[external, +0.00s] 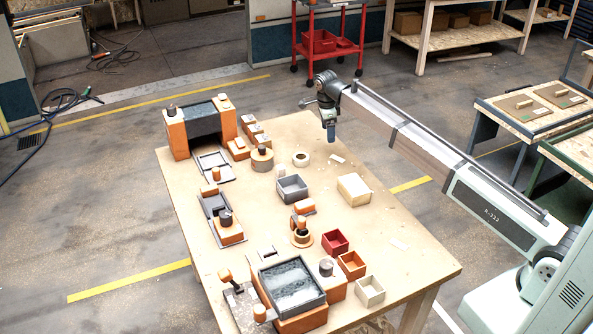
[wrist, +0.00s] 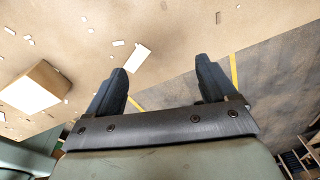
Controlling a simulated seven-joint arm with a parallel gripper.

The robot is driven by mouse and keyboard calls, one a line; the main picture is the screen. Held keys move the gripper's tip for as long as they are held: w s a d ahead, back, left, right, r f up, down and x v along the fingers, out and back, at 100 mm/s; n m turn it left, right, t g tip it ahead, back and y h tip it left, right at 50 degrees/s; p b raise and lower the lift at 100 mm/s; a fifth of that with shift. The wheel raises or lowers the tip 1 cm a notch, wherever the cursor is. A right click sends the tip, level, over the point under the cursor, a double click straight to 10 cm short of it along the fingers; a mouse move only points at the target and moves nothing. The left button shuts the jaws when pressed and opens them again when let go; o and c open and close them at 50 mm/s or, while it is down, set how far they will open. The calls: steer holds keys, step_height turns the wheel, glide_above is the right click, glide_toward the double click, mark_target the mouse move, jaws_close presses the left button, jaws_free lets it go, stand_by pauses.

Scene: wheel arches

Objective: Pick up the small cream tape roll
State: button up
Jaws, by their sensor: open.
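The roll is not visible in the wrist view.
A larger brown roll (external: 262,159) stands left of the cream roll. A grey bin (external: 292,189) and a cream block (external: 354,189) sit nearer the camera. Orange and grey parts fill the table's left side. A white label (external: 337,158) lies right of the roll.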

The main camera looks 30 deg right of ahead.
steer(key=s+a+r+y, duration=0.15)
steer(key=a+r, duration=0.45)
steer(key=a, duration=0.6)
glide_above(301, 156)
steer(key=s, duration=0.2)
steer(key=f, duration=0.8)
steer(key=shift+s+a+f, duration=0.1)
steer(key=shift+a+f, duration=0.1)
steer(key=shift+a, duration=0.05)
steer(key=shift+w+a+f, duration=0.1)
steer(key=shift+w+f, duration=0.1)
steer(key=shift+f, duration=1.15)
steer(key=shift+w+f, duration=0.15)
steer(key=shift+f, duration=1.15)
steer(key=shift+c, duration=0.3)
steer(key=c, duration=1)
